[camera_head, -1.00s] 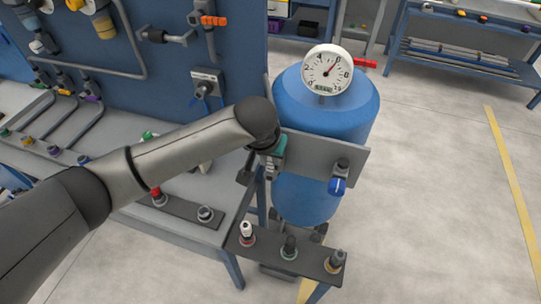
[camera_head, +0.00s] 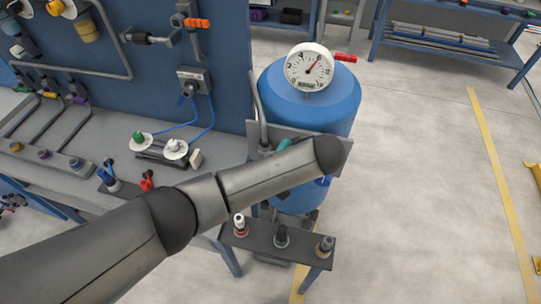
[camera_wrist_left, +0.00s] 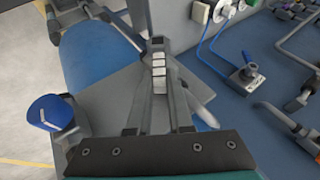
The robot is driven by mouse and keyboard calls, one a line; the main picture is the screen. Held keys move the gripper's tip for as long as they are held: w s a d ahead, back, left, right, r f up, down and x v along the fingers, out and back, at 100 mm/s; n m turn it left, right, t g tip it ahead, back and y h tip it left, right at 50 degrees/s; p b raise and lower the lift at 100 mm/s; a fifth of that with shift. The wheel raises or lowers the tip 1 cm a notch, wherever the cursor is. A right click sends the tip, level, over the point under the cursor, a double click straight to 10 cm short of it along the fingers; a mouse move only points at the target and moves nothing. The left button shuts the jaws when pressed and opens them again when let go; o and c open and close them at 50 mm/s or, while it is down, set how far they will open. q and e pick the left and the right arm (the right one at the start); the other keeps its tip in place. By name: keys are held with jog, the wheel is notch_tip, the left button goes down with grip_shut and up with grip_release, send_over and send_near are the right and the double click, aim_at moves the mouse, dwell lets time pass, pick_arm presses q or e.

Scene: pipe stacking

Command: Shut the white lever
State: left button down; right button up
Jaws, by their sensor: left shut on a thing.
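The white lever (camera_wrist_left: 158,72) shows in the left wrist view as a pale segmented handle in front of the grey plate (camera_wrist_left: 100,112). My left gripper (camera_wrist_left: 158,92) is shut on it, with one dark finger on each side. The plate is fixed to the front of the blue tank (camera_head: 310,95). A blue lever (camera_wrist_left: 50,112) is on the same plate, and part of it shows in the head view (camera_head: 323,181). In the head view my left arm crosses in front of the plate and hides the white lever and most of the gripper. My right gripper is not seen.
A white dial gauge (camera_head: 309,67) and a red handle (camera_head: 345,58) are on top of the tank. A low dark stand (camera_head: 262,243) with several fittings is below my arm. The workbench (camera_head: 225,150) is at the left, and open floor is at the right.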

pick_arm(q)
jog(key=shift+d+f+y, duration=0.1)
jog(key=shift+d+y, duration=0.05)
jog(key=shift+y, duration=0.15)
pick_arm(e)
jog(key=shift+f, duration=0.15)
pick_arm(q)
jog(key=c, duration=0.8)
grip_release()
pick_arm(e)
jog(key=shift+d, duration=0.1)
